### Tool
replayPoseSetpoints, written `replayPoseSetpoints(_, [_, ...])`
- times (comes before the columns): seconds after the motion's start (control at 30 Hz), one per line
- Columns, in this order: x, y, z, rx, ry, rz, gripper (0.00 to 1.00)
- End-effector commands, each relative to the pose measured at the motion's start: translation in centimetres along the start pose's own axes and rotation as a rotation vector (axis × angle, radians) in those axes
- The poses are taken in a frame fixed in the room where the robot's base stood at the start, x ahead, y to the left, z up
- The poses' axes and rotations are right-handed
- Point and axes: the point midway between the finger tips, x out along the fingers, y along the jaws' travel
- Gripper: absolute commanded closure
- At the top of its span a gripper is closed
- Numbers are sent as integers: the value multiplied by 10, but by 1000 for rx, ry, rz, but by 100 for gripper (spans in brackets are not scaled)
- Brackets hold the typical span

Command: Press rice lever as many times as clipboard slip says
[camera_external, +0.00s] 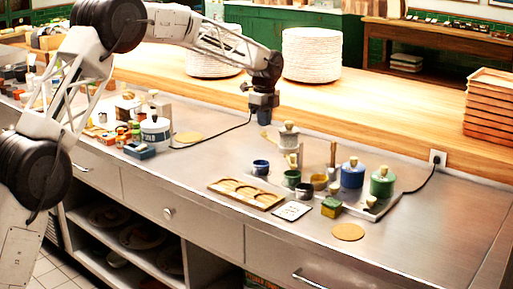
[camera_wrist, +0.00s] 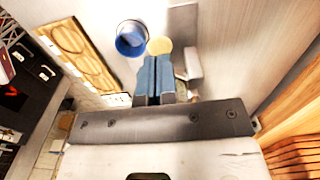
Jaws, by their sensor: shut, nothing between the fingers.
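My gripper (camera_external: 263,117) points down with its blue fingers shut and empty. It is above and just left of a pale dispenser (camera_external: 289,138) with a knob on top. A small yellowish paddle (camera_external: 266,135), which looks like its lever, sticks out under my fingers. In the wrist view my shut fingers (camera_wrist: 155,98) end near this round yellow paddle (camera_wrist: 159,46); I cannot tell if they touch. A blue cup (camera_external: 260,167) stands below, and also shows in the wrist view (camera_wrist: 131,39). A white slip (camera_external: 292,211) lies on the counter; its writing is too small to read.
A wooden tray (camera_external: 246,194) with round hollows lies left of the slip. Blue (camera_external: 352,174) and green (camera_external: 382,183) canisters and small cups stand to the right. A white pot (camera_external: 155,131) and small jars stand left. The steel counter is clear at right.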

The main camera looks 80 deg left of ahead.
Motion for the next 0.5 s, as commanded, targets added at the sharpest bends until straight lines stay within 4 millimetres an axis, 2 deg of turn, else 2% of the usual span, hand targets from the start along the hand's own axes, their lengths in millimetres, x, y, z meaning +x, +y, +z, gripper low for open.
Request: replayPoseSetpoints(0.5, [11,0,0,0,0,1,100])
